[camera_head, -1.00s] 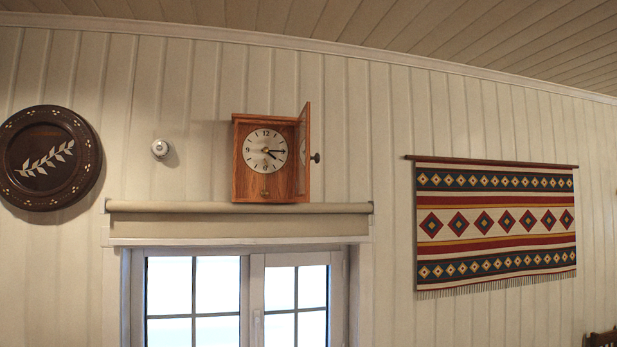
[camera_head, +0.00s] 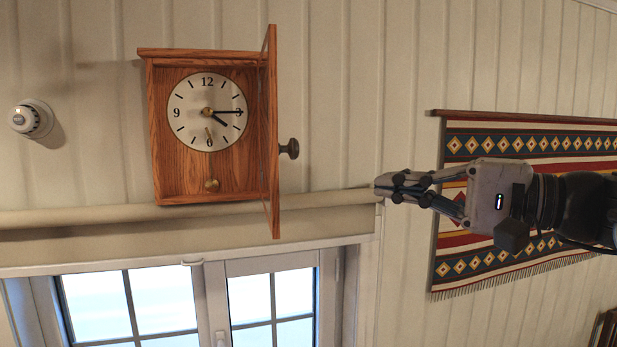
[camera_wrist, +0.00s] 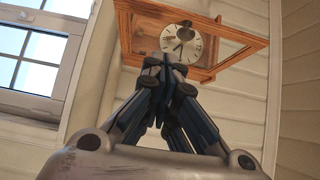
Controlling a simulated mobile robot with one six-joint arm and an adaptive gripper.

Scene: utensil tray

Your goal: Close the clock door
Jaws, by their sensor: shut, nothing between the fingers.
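The wooden wall clock (camera_head: 180,165) hangs at upper left in the head view, with a round white dial. Its glazed clock door (camera_head: 271,130) is hinged on the right side and stands open, swung out from the wall. A dark round knob (camera_head: 289,148) sticks out from the door's right face. My gripper (camera_head: 384,187) is shut and empty, to the right of the knob and a little lower, apart from the door. In the wrist view the closed fingertips (camera_wrist: 171,62) overlap the clock, and the door (camera_wrist: 232,38) shows behind and to the right of them.
A window (camera_head: 200,305) with a rolled blind (camera_head: 100,214) above it lies below the clock. A woven hanging (camera_head: 470,260) is on the wall behind my gripper. A white round fixture (camera_head: 30,118) is left of the clock. The wall between knob and gripper is bare.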

